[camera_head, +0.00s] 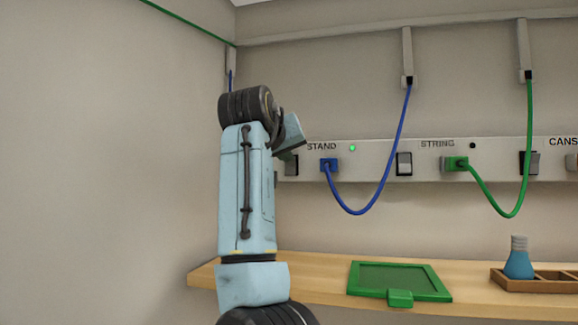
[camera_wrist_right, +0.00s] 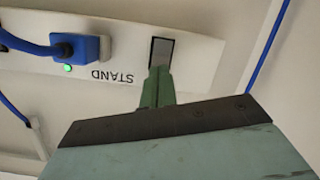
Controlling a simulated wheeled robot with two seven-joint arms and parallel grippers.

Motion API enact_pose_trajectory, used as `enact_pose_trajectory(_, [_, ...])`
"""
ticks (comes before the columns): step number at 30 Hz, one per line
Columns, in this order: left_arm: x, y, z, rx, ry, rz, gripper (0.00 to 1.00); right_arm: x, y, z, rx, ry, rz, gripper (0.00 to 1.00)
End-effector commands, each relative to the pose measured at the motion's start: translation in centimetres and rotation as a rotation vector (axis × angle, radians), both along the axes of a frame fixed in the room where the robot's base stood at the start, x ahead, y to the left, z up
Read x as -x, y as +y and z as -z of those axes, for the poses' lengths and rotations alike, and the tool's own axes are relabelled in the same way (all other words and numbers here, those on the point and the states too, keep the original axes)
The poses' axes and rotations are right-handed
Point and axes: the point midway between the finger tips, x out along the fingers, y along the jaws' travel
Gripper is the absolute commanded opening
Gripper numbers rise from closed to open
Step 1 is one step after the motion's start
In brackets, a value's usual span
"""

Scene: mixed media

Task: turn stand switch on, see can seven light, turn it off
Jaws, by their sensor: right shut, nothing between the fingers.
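The stand switch (camera_head: 293,166) is on the wall panel, left of the STAND label, mostly hidden behind my right gripper (camera_head: 288,153). The switch shows better in the right wrist view (camera_wrist_right: 162,50), as a grey rocker in a dark frame. The fingers of my right gripper (camera_wrist_right: 158,90) are shut and empty, at the edge of the switch; I cannot tell whether they touch it. The stand indicator light (camera_head: 352,148) is lit green, also in the right wrist view (camera_wrist_right: 68,68). No can shows in these views. My left gripper is not in view.
A blue plug (camera_head: 328,165) and cable sit right of the switch. The string switch (camera_head: 404,164), a green plug (camera_head: 456,163) and a dark string indicator (camera_head: 472,146) follow. On the shelf (camera_head: 320,271) lie a green tray (camera_head: 400,281) and a wooden rack (camera_head: 535,286) with a blue flask (camera_head: 519,262).

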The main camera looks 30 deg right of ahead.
Motion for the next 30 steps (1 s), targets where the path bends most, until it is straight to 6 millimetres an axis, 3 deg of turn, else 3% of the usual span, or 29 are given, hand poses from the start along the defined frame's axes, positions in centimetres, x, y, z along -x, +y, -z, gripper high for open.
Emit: enact_pose_trajectory(30, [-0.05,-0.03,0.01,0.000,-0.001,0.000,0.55,-0.61,-0.74,0.07,-0.001,0.002,0.000,0.00])
